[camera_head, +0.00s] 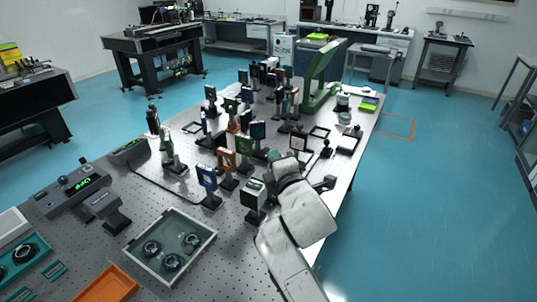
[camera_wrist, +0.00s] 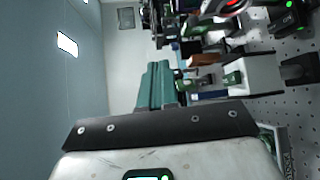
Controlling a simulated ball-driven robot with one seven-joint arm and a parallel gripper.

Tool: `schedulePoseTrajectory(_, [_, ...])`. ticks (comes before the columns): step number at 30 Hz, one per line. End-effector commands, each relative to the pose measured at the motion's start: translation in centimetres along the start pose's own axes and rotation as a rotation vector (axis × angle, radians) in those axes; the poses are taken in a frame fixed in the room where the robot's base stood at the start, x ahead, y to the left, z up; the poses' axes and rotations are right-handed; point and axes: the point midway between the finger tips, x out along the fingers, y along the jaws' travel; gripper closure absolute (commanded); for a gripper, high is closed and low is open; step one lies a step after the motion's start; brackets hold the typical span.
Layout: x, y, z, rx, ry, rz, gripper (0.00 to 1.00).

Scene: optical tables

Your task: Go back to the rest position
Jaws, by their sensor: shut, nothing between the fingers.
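My gripper (camera_wrist: 155,72) shows in the wrist view as teal fingers held together, with nothing between them. The wrist view looks sideways, with the table's contents at the right and a pale wall at the left. In the head view my white arm reaches from the bottom over the right edge of the optical table (camera_head: 222,258). My wrist is beside a white and dark boxy device (camera_head: 254,194). The fingers are hard to make out there, largely hidden by my arm and wrist.
Many mounted optics stand close around, including a blue-framed one (camera_head: 207,177) and an orange-framed one (camera_head: 226,160). A grey tray (camera_head: 143,259) and an orange tray (camera_head: 104,285) lie at the front left. The blue floor (camera_head: 440,200) at the right is clear.

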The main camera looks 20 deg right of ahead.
Motion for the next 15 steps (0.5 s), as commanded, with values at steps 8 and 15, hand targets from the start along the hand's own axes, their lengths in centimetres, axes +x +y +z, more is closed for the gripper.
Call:
schedulePoseTrajectory(8, [-0.7,-1.3,0.2,0.048,-0.004,-0.038,1.0])
schedulePoseTrajectory(15, [-6.8,-12.8,1.8,0.474,-0.101,-0.376,1.0])
